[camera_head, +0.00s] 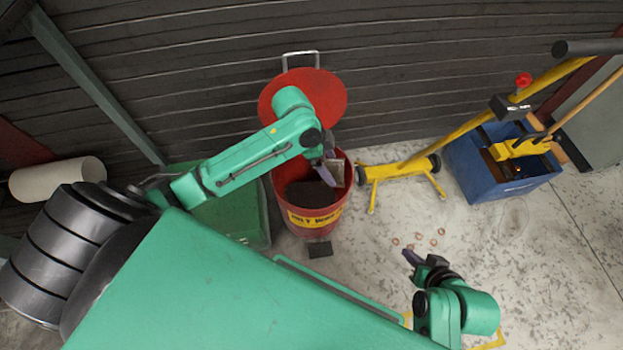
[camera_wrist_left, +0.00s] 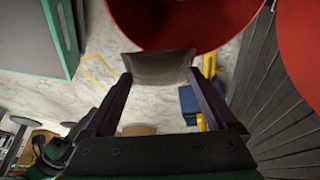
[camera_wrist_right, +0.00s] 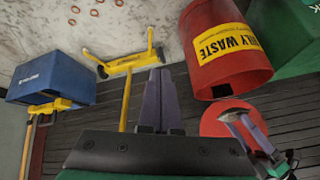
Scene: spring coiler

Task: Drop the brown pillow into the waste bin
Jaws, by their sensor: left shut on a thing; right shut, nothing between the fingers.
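The brown pillow (camera_wrist_left: 158,68) is small and grey-brown, gripped between the two fingertips of my left gripper (camera_wrist_left: 158,78) in the left wrist view. In the head view my left gripper (camera_head: 326,170) reaches down at the mouth of the red waste bin (camera_head: 318,222), with the pillow (camera_head: 337,174) over the opening's right side. The bin shows a dark interior and a yellow label. Its red wall also shows in the right wrist view (camera_wrist_right: 240,78). My right gripper (camera_head: 408,256) is shut and empty, low over the floor right of the bin; its fingers (camera_wrist_right: 162,78) touch.
The bin's round red lid (camera_head: 335,95) stands open at the back, against the dark slatted wall. A yellow wheeled stand (camera_head: 395,170) is close to the bin's right. A blue box (camera_head: 500,185) is further right. Several small copper rings (camera_head: 420,236) lie on the floor.

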